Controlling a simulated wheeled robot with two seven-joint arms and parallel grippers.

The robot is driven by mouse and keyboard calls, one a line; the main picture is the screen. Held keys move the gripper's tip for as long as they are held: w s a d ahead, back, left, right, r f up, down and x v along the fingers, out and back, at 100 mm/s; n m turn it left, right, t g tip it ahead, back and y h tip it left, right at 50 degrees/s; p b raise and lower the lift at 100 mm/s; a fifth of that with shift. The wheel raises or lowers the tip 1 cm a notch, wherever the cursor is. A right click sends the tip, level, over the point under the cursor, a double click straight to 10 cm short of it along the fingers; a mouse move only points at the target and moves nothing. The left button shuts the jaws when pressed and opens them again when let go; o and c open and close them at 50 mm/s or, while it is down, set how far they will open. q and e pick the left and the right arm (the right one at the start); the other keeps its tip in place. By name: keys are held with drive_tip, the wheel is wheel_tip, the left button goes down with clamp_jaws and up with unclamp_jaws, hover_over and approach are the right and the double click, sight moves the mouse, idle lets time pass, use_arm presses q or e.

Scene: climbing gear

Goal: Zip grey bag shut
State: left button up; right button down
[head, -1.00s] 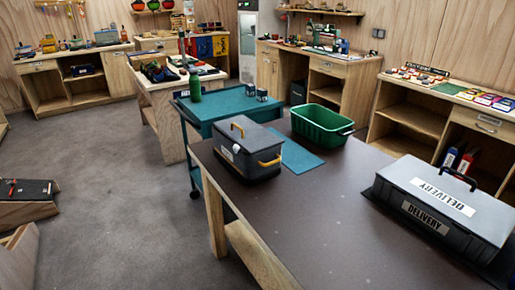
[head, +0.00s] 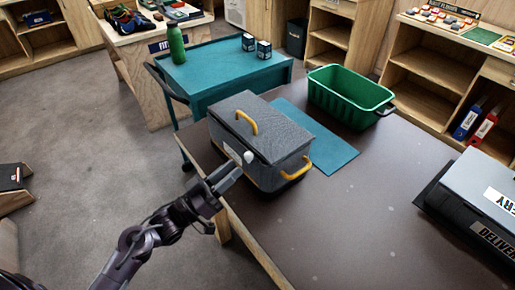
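The grey bag (head: 276,127) is a boxy, dark grey case near the left edge of the dark table, with a yellow handle on its flat top and another yellow handle on its right end. A white patch (head: 231,153) shows low on its front side, with a small pale piece beside it. I cannot make out the zip or how far it is closed. My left gripper (head: 228,174) is just in front of the bag's near side, close to the white patch. I cannot tell if it touches the bag or whether its fingers are apart. My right gripper is out of view.
A blue-green mat (head: 335,150) lies beside the bag, with a green bin (head: 345,100) behind it. A grey delivery case (head: 478,200) stands at the right. A teal cart (head: 215,78) with a green bottle (head: 176,46) stands behind. The table's front middle is clear.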

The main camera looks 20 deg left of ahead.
sight(248, 152)
use_arm(q)
drive_tip(key=p+x, duration=0.1)
drive_tip(key=x, duration=0.5)
drive_tip(key=shift+w+d+r, duration=0.1)
drive_tip(key=shift+w+r, duration=0.05)
drive_tip(key=shift+r, duration=0.1)
clamp_jaws()
